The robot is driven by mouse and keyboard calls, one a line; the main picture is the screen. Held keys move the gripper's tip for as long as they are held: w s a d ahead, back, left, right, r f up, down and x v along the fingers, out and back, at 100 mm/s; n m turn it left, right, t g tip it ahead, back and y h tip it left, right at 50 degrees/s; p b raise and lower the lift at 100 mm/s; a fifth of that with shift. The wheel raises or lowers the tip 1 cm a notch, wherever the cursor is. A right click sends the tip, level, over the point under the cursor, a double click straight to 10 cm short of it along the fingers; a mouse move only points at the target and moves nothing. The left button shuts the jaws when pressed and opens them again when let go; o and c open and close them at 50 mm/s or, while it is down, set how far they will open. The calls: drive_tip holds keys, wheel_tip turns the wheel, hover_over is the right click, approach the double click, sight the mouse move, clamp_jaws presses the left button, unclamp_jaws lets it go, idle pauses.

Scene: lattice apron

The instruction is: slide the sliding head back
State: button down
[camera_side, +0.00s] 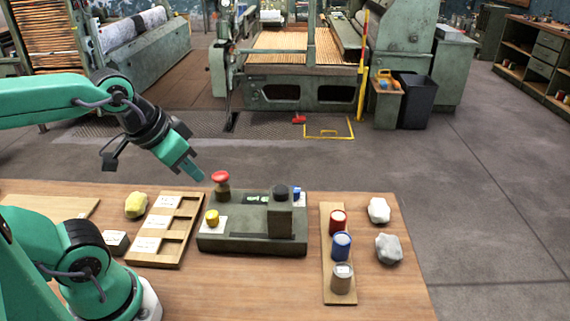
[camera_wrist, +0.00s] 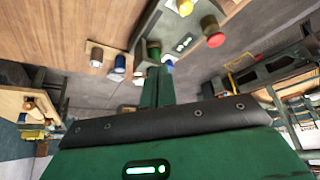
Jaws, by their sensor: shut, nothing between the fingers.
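The sliding head (camera_side: 280,218) is a dark upright block with a black knob on top, at the right part of a grey-green machine base (camera_side: 225,241). In the wrist view, the base shows upside down at the top, and the head is partly cut off behind my fingers. My gripper (camera_side: 198,174) is shut and empty, in the air behind and left of the base, apart from the head. My green fingers also show in the wrist view (camera_wrist: 157,75), closed together.
The base carries a red mushroom button (camera_side: 221,178), a yellow knob (camera_side: 212,216) and a small blue part (camera_side: 297,192). A wooden tray (camera_side: 155,228) stands left; a board with several spools (camera_side: 341,246) stands right. Two pale lumps (camera_side: 388,247) lie beyond it.

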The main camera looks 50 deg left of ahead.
drive_tip(key=c, duration=2.2)
unclamp_jaws()
drive_tip(key=c, duration=1.4)
unclamp_jaws()
drive_tip(key=shift+w, duration=0.1)
drive_tip(key=shift+c, duration=0.2)
drive_tip(key=o, duration=0.4)
drive_tip(key=shift+w+r, duration=0.15)
drive_tip(key=shift+c, duration=0.2)
drive_tip(key=shift+o, duration=0.6)
drive_tip(key=shift+w+d+r, duration=0.1)
drive_tip(key=shift+w, duration=0.15)
drive_tip(key=n+g, duration=0.4)
drive_tip(key=g, duration=0.2)
hover_over(281, 188)
wheel_tip(281, 188, down, 3)
drive_tip(key=shift+f, duration=3.9)
